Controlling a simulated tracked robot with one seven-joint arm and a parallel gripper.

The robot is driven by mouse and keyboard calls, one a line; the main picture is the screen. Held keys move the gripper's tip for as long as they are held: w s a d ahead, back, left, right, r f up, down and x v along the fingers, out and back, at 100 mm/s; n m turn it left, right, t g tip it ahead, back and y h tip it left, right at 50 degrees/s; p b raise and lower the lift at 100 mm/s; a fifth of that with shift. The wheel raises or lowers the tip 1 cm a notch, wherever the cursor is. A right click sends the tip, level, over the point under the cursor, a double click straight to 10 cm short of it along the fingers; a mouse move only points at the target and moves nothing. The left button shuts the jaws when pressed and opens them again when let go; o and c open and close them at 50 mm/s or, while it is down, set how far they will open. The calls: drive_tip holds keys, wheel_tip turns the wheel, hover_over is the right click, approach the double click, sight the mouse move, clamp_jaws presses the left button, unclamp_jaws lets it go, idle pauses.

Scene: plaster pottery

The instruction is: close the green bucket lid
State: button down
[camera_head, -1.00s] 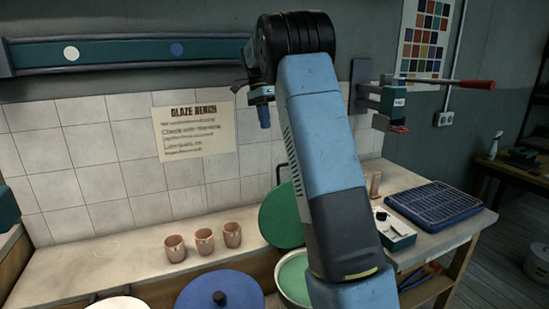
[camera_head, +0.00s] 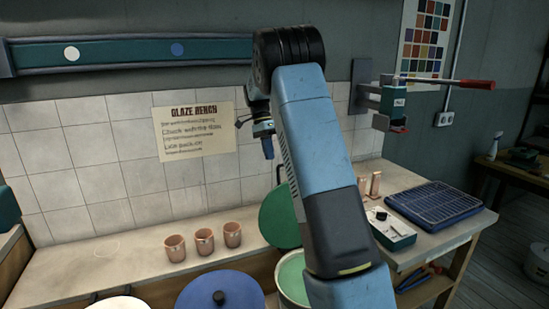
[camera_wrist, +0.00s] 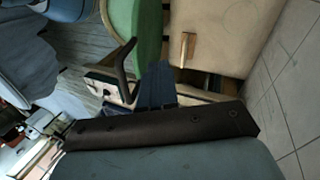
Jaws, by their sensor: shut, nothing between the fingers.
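The green bucket (camera_head: 292,279) shows a pale green inside below the lid, partly behind my arm. In the wrist view the green lid (camera_wrist: 148,32) is at top centre, with the dark bent handle (camera_wrist: 123,70) below it. My gripper (camera_wrist: 156,82) is shut and empty, its dark blue fingers just right of the handle. I cannot tell whether they touch it.
Three clay cups (camera_head: 204,241) stand left of the lid. A blue lid with a knob (camera_head: 219,294) is at the front. A white control box (camera_head: 391,232) and a blue rack tray (camera_head: 434,207) lie to the right. The tiled wall (camera_head: 100,170) is behind.

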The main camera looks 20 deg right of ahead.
drive_tip(key=shift+s+d+f, duration=0.1)
drive_tip(key=shift+s+d, duration=0.1)
drive_tip(key=shift+s, duration=0.85)
drive_tip(key=shift+s+d+f, duration=0.1)
drive_tip(key=shift+s+d, duration=0.05)
drive_tip(key=shift+s, duration=0.85)
